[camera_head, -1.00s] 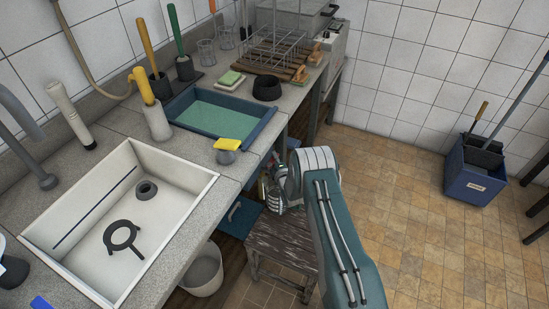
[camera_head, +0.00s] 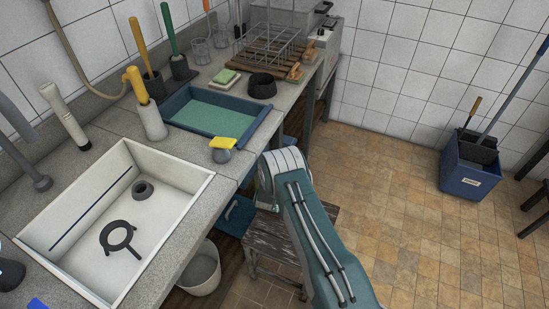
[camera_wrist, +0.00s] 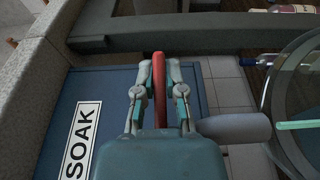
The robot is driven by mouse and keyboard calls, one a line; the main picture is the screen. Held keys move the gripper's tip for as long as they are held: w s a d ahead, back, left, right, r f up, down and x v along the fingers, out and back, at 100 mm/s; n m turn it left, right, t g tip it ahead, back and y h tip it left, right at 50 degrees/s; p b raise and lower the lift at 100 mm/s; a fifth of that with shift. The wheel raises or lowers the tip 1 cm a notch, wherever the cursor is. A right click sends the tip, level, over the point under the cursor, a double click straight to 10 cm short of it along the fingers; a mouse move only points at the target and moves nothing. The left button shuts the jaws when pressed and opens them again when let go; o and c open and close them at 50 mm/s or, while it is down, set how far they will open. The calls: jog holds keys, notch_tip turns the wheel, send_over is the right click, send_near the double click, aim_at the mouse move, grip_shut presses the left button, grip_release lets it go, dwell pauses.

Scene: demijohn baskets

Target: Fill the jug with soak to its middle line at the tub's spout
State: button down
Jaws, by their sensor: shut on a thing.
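In the wrist view, my gripper (camera_wrist: 158,72) is shut on a slim red handle (camera_wrist: 159,92), which stands upright between the fingers. The blue tub (camera_wrist: 114,98) with a white SOAK label (camera_wrist: 82,140) is behind and left of it. A grey cylinder, probably the spout (camera_wrist: 236,128), juts out to the right of the fingers. A clear round glass vessel, probably the jug (camera_wrist: 272,105), is at the right edge, partly cut off, with a pale green band across it. Its middle line and any liquid level cannot be told. In the head view my arm hides the gripper.
In the head view, a worn wooden stool (camera_head: 283,238) and a white bucket (camera_head: 203,272) stand below the counter (camera_head: 177,232). The tiled floor at right is clear up to a blue mop bucket (camera_head: 470,178).

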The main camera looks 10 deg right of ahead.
jog(key=shift+s+f, duration=0.2)
jog(key=shift+f, duration=0.1)
jog(key=c, duration=0.7)
grip_release()
jog(key=shift+a, duration=0.1)
jog(key=shift+w, duration=0.1)
jog(key=shift+r, duration=0.1)
jog(key=v, duration=1.2)
